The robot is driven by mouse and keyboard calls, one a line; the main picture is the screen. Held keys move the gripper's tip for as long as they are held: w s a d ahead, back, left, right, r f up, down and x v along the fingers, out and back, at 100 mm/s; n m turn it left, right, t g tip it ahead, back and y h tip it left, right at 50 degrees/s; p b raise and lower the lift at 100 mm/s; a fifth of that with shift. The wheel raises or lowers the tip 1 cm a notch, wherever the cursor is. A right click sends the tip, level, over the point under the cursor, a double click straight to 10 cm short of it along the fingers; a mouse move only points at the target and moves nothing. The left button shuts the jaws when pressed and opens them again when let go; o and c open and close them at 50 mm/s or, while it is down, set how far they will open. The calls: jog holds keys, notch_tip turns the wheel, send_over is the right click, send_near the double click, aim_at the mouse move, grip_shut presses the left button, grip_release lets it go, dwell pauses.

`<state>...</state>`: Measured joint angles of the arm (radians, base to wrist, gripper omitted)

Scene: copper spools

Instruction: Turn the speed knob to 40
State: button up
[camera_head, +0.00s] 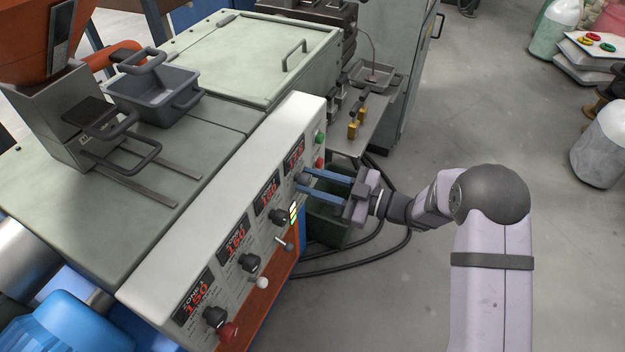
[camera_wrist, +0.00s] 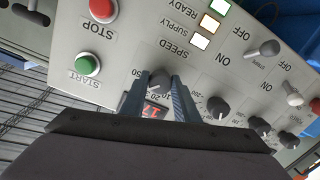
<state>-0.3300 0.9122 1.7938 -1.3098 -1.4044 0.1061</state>
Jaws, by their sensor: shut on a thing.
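The dark speed knob (camera_wrist: 160,78) sits on the light control panel (camera_head: 165,280), under a printed SPEED label in the wrist view. My gripper (camera_wrist: 159,84) is shut on the knob, with one blue finger on each side. In the head view, my gripper (camera_head: 303,182) reaches the panel's far right end from the right. A red digital speed display (camera_wrist: 152,111) is partly hidden behind my fingers, and I cannot read its full number. Scale marks show around the knob, including a 50 and a 20. Its pointer direction is not clear.
A red STOP button (camera_wrist: 103,9) and green START button (camera_wrist: 88,65) sit close beside the knob. Several zone knobs, such as one dark knob (camera_head: 215,317), and toggle switches (camera_head: 262,283) line the panel. The floor (camera_head: 420,290) near my arm is mostly clear.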

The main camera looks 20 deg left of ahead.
jog(key=o, duration=1.1)
jog(key=shift+c, duration=0.2)
jog(key=shift+d, duration=0.15)
jog(key=d, duration=0.7)
jog(key=shift+r+b, duration=0.15)
jog(key=shift+b, duration=0.25)
